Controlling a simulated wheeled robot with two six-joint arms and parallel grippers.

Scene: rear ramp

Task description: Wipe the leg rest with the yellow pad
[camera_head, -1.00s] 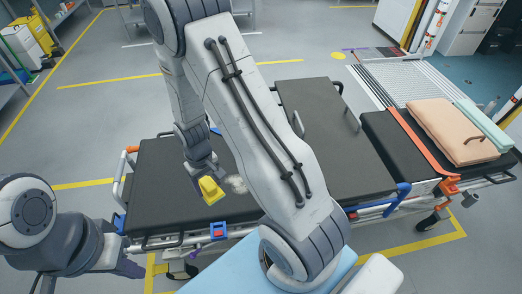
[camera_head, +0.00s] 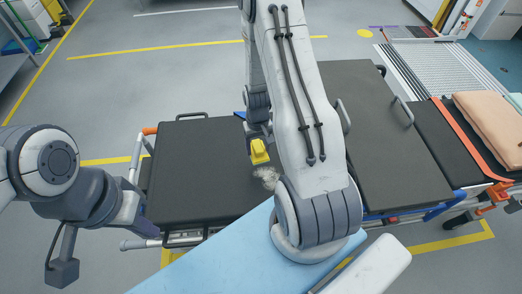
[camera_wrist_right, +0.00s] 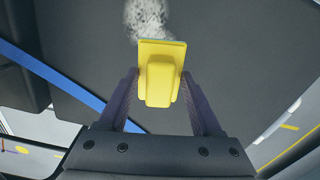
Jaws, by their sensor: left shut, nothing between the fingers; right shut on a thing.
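The leg rest (camera_head: 200,165) is the flat black cushion at the left end of the stretcher. A pale grey smudge (camera_head: 267,177) lies near its right side; it also shows at the top of the right wrist view (camera_wrist_right: 145,18). My right gripper (camera_head: 259,138) is shut on the yellow pad (camera_head: 259,152), just beyond the smudge. In the right wrist view the pad (camera_wrist_right: 160,80) sits between the fingers, its front edge by the smudge. I cannot tell whether it touches the cushion. My left gripper (camera_head: 142,222) is shut and empty by the leg rest's left near corner.
A pale blue surface (camera_head: 225,255) lies in front of the stretcher. Metal rails edge the stretcher, one at the left (camera_head: 137,157). The longer black cushion (camera_head: 385,140) lies to the right, with a peach pillow (camera_head: 490,125) beyond. My right arm hides the middle.

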